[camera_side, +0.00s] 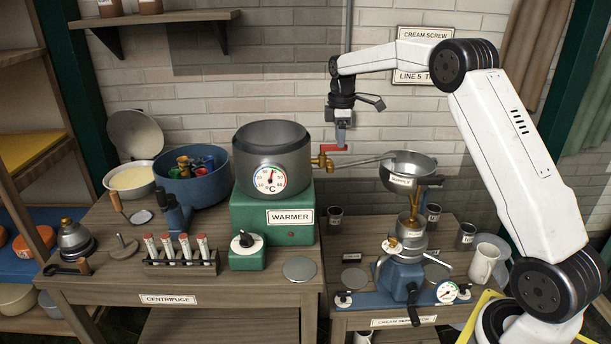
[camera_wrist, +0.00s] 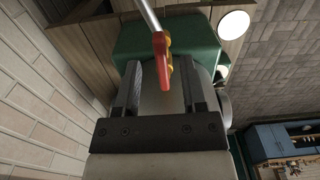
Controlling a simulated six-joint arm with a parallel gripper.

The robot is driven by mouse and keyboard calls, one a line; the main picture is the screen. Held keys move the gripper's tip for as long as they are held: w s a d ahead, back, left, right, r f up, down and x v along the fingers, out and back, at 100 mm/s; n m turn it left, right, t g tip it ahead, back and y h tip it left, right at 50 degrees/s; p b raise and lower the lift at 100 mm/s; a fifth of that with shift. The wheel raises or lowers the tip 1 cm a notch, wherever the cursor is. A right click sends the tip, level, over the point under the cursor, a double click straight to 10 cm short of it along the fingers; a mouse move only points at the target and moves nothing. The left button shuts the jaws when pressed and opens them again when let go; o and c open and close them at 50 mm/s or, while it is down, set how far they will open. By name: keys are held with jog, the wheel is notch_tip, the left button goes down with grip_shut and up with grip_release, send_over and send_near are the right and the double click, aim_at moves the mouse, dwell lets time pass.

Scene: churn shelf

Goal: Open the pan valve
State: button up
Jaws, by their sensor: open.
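The pan valve is a brass fitting (camera_side: 322,162) with a red handle (camera_side: 333,148), on the right side of the grey pan (camera_side: 271,150). In the side view the handle lies roughly level, pointing right. My gripper (camera_side: 342,140) points down just above the handle's right end. In the wrist view the red handle (camera_wrist: 162,62) shows between the two spread fingers of my gripper (camera_wrist: 168,76), apart from both. The gripper is open and holds nothing. Whether the fingertips reach down beside the handle is hard to tell.
The pan sits on the green warmer (camera_side: 292,216). A thin spout (camera_side: 365,160) runs from the valve to the separator bowl (camera_side: 409,171) at the right. A blue tub (camera_side: 190,180) and a rack of tubes (camera_side: 181,262) stand left. A brick wall is close behind.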

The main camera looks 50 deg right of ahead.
jog(key=shift+r, duration=3.15)
jog(key=shift+f, duration=0.1)
jog(key=s+a+f+m+t, duration=0.1)
jog(key=s+a+f+m, duration=0.3)
jog(key=s+a+f, duration=0.4)
jog(key=s+a+f+m+t, duration=0.1)
jog(key=s+a+f+m, duration=0.4)
jog(key=s+a, duration=0.8)
jog(key=s+f, duration=0.3)
jog(key=shift+s+a+t, duration=0.2)
jog(key=shift+s+t, duration=0.05)
jog(key=shift+t, duration=0.05)
dwell(2.1)
